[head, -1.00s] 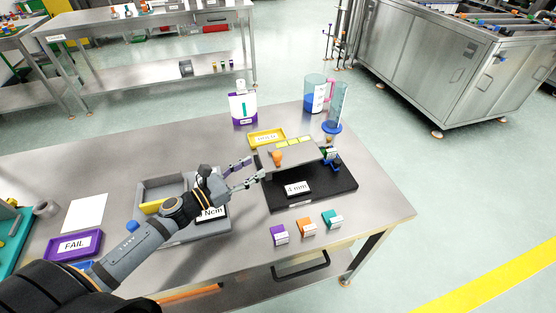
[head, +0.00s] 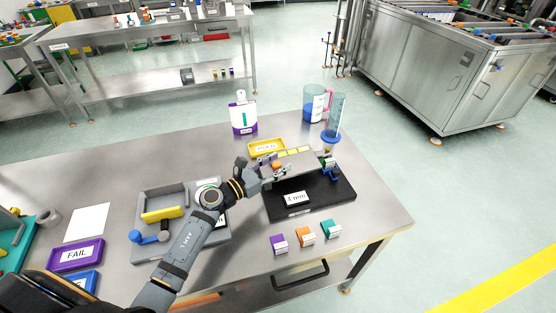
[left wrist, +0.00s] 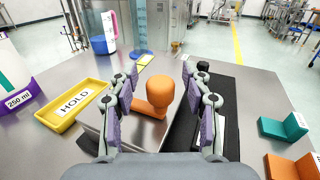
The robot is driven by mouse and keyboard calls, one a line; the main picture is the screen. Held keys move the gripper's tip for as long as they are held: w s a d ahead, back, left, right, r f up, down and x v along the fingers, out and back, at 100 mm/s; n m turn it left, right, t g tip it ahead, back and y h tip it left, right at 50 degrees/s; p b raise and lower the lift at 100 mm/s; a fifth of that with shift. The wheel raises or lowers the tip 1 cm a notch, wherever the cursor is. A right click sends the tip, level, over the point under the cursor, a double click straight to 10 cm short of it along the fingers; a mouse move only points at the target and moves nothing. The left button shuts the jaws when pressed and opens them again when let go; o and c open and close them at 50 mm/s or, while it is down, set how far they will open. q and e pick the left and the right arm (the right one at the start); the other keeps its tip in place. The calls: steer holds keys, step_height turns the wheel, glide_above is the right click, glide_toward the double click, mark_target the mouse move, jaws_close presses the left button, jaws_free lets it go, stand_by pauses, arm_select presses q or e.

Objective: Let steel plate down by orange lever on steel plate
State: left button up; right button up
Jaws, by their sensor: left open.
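The steel plate (head: 303,165) is a flat grey sheet held above a black base (head: 325,200) that carries a "4 mm" label. The orange lever (left wrist: 158,92) has a rounded knob and a short arm, and stands on the plate in the left wrist view; in the head view it (head: 276,166) is partly hidden by my gripper. My left gripper (head: 275,174) is at the plate's left end. In the left wrist view its two purple-padded fingers (left wrist: 160,112) are open, one on each side of the lever, with visible gaps. My right gripper is not in view.
A yellow HOLD tray (head: 266,147) lies behind the plate. A blue-based cylinder (head: 331,137) and a pitcher (head: 314,104) stand behind right. Purple, orange and teal blocks (head: 305,237) stand in front. A grey tray (head: 160,200) lies left.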

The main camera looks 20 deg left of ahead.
arm_select(q)
steer(key=shift+w+d, duration=0.15)
steer(key=shift+w, duration=0.05)
jaws_close()
stand_by(0.4)
